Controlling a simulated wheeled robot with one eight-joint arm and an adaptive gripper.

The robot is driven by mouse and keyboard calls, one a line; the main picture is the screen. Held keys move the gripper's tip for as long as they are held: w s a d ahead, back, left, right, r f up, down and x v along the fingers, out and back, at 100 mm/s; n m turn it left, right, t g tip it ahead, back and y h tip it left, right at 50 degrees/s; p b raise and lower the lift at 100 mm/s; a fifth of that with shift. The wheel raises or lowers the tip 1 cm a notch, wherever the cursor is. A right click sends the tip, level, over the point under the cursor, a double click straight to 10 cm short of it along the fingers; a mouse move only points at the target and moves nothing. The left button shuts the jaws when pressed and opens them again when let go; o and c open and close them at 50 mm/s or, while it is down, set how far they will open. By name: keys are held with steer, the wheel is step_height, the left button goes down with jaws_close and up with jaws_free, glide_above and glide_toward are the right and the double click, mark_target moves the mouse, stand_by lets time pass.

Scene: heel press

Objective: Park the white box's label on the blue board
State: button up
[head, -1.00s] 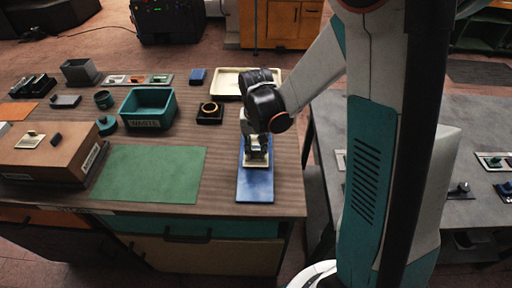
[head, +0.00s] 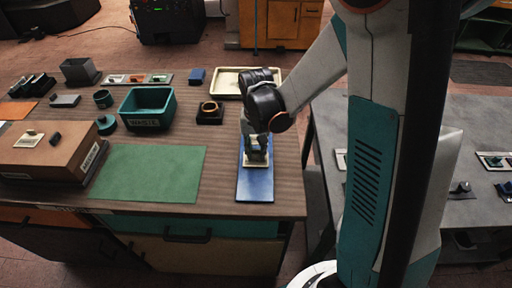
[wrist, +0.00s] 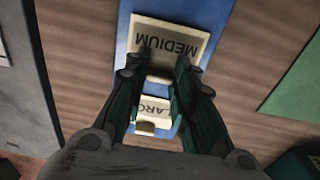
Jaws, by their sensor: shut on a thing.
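The blue board (head: 255,187) lies at the table's right front. A cream label reading MEDIUM (wrist: 168,43) is over the board's surface; it also shows in the head view (head: 257,163). My gripper (wrist: 160,72) is shut on the tab of this label, with a finger on each side. Whether the MEDIUM label touches the board I cannot tell. A white tray-like box (head: 229,82) stands at the table's back, partly behind my arm.
A green mat (head: 150,173) lies left of the board. A brown box (head: 50,160) with a pale label on top is farther left. A teal bin (head: 147,108) and a small dark holder with an orange ring (head: 210,113) stand behind the mat.

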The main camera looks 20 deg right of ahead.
mark_target(256, 150)
steer(key=shift+f+b, duration=0.35)
steer(key=shift+b, duration=0.05)
stand_by(1.0)
steer(key=o, duration=0.8)
steer(key=shift+c, duration=0.2)
steer(key=o, duration=0.5)
steer(key=shift+r+p, duration=2.4)
steer(key=shift+r, duration=1.15)
